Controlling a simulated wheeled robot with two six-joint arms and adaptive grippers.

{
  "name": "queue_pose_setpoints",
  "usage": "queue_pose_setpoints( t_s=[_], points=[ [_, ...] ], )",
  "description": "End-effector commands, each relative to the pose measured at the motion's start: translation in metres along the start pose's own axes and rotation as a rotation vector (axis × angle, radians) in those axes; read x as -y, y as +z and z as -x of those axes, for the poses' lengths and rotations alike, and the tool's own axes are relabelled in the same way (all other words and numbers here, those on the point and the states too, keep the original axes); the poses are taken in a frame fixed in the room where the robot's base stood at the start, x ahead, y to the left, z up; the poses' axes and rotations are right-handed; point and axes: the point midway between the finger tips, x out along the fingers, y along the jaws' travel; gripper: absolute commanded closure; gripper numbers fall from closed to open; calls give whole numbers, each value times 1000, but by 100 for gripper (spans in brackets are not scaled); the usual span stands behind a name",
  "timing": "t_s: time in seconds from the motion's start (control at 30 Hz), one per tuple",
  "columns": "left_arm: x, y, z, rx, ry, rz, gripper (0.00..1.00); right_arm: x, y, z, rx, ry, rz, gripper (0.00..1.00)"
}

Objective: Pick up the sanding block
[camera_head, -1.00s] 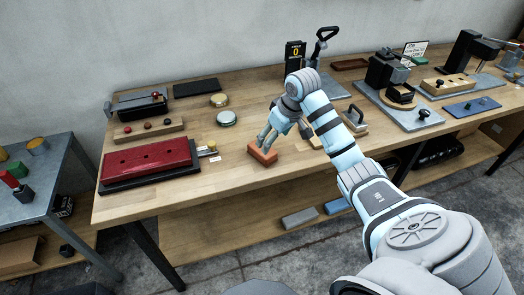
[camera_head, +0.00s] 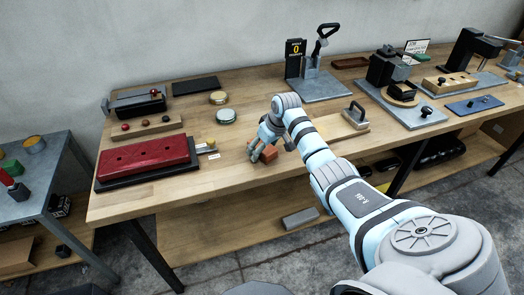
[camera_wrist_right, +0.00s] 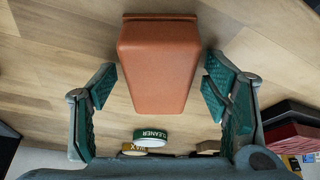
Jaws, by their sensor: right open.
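The sanding block (camera_head: 267,154) is an orange-brown block on the wooden workbench near its front edge. In the right wrist view the block (camera_wrist_right: 160,62) fills the upper middle. My right gripper (camera_head: 270,149) is down at the block, its fingers partly covering it in the head view. In the right wrist view the gripper (camera_wrist_right: 160,88) is open, with one green-padded finger on each side of the block and a gap at both sides. My left gripper is not in view.
A red padded block (camera_head: 146,160) on a dark base lies left on the bench (camera_head: 232,160). Two round tins (camera_head: 226,116) stand behind. A flat iron-like tool (camera_head: 356,117) and a press stand (camera_head: 318,88) are to the right and back. The bench front edge is close.

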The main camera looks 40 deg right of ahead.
Motion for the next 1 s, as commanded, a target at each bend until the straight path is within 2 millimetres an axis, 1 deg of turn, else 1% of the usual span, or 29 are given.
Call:
queue_pose_setpoints(
  t_s=[0.03, 0.07, 0.4, 0.43, 0.63, 0.77, 0.87, 0.97, 1.0],
  points=[
    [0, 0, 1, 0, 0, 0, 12, 0, 0, 1, 0, 0, 0, 31],
    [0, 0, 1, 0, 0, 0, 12, 0, 0, 1, 0, 0, 0, 34],
    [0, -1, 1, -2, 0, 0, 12, 0, 0, 1, 0, 0, 0, 88],
    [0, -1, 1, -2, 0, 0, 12, 0, 0, 1, 0, 0, 0, 90],
    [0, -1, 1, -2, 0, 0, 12, 0, -1, 2, -1, 0, 0, 90],
    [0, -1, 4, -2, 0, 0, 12, 0, -6, 13, -2, 0, 0, 90],
    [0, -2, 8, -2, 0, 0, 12, 0, -13, 31, -3, 1, 1, 90],
    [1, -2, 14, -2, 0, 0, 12, -1, -26, 60, -6, 2, 1, 90],
    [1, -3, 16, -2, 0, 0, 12, -1, -32, 74, -7, 2, 1, 90]
  ],
)
